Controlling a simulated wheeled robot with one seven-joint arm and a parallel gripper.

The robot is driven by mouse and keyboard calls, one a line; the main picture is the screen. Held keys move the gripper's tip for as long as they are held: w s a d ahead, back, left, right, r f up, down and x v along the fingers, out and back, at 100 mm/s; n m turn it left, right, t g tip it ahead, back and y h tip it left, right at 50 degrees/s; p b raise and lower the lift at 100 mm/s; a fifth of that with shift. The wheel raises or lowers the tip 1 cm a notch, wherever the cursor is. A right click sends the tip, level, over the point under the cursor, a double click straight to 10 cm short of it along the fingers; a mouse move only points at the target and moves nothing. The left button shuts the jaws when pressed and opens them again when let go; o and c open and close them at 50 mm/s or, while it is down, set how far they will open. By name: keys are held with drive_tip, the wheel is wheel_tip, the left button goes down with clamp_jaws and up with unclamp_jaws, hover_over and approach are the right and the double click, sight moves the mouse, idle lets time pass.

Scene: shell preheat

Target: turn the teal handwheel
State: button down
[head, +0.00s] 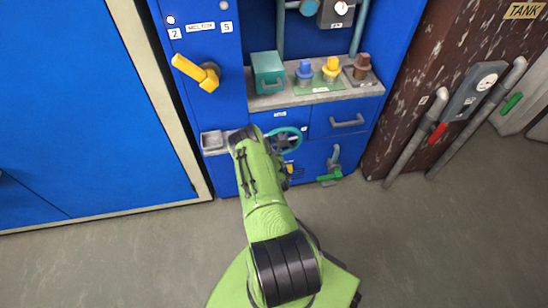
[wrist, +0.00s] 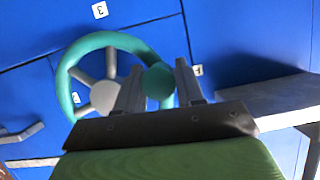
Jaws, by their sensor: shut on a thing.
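The teal handwheel (head: 298,132) is on the blue cabinet front, below the counter. My green arm reaches up just left of it and covers part of the view. In the wrist view the handwheel (wrist: 66,82) has a teal rim, grey spokes and a grey hub. A round teal knob (wrist: 158,80) stands out at the right side of the rim. My gripper (wrist: 156,86) has one grey finger on each side of this knob and is shut on it. The fingers hide part of the rim's lower right. In the head view my fingers are not clearly seen.
A counter holds a teal box (head: 267,72) and blue, yellow and brown knobs. A yellow lever (head: 196,73) sticks out at upper left. A small grey tray (head: 213,141) is left of the wheel. A green-handled lever (head: 331,174) is at lower right. The floor is clear.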

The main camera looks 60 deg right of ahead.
drive_tip(key=shift+a+r+m+t+y+p, duration=0.1)
drive_tip(key=shift+r+m+t+y+p, duration=0.2)
drive_tip(key=shift+r+m+p, duration=0.5)
drive_tip(key=shift+w, duration=0.1)
drive_tip(key=c, duration=0.8)
unclamp_jaws()
drive_tip(key=p+v, duration=0.7)
drive_tip(key=v, duration=0.8)
drive_tip(key=shift+s+a+r+p, duration=0.1)
drive_tip(key=shift+s+a+p, duration=0.05)
drive_tip(key=shift+s+p, duration=0.2)
